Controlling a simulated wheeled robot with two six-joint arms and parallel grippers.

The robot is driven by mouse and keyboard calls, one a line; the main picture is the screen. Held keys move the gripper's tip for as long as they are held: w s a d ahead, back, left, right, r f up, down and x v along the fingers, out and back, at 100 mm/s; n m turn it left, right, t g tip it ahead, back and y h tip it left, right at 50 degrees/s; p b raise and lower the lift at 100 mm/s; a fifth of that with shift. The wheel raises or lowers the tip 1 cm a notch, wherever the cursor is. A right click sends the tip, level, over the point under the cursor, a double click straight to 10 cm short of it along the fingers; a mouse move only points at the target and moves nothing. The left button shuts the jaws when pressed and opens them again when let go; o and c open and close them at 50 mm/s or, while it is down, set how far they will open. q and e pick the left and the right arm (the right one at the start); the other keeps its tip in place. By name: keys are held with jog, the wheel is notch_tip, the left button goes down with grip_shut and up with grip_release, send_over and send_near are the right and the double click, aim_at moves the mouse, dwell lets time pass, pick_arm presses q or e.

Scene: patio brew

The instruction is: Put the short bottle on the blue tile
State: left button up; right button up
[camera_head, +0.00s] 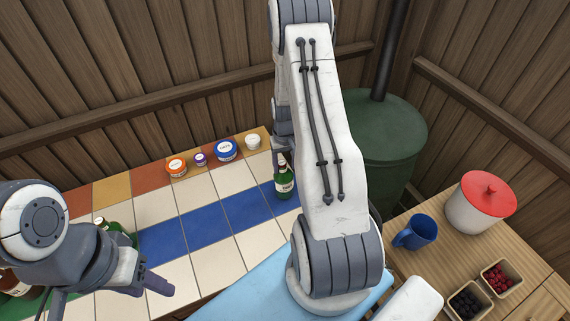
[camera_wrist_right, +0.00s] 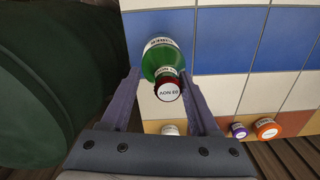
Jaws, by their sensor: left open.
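A green bottle (camera_head: 285,184) with a white label and dark red cap stands at the right end of the blue tile row. In the right wrist view the bottle (camera_wrist_right: 157,53) shows from above, with blue tile (camera_wrist_right: 225,42) around its base. My right gripper (camera_head: 281,148) is at its top; in the wrist view its fingers (camera_wrist_right: 163,74) straddle the bottle, and whether they press on it is unclear. Another green bottle (camera_head: 103,223) is partly hidden behind my left arm. My left gripper (camera_head: 156,285) is open and empty over the front left tiles.
Small jars stand along the back edge: orange (camera_head: 177,168), purple (camera_head: 200,160), blue (camera_head: 225,151) and white (camera_head: 253,142). Brown bottles (camera_head: 14,284) stand at far left. A blue mug (camera_head: 418,233), a red-lidded pot (camera_head: 474,213) and berry boxes are at right. A green barrel (camera_head: 396,130) stands behind.

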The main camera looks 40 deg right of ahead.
dwell(0.3)
jog(key=shift+r, duration=0.2)
notch_tip(320, 180, up, 10)
jog(key=b, duration=0.2)
jog(key=shift+r+b, duration=0.15)
jog(key=shift+b, duration=0.15)
jog(key=shift+a+r, duration=0.1)
jog(key=shift+r, duration=0.7)
jog(key=s+a+r+n, duration=0.2)
jog(key=a+r+n, duration=0.15)
jog(key=a, duration=0.75)
jog(key=s+a+r+n, duration=0.2)
jog(key=a+r, duration=0.2)
jog(key=a, duration=0.8)
jog(key=s+a+r+n, duration=0.1)
jog(key=s+a+n, duration=0.2)
jog(key=s+a, duration=0.2)
jog(key=s+a+r+n+y, duration=0.1)
jog(key=s+a+n, duration=0.2)
jog(key=s, duration=0.9)
jog(key=a, duration=0.2)
jog(key=shift+a, duration=0.35)
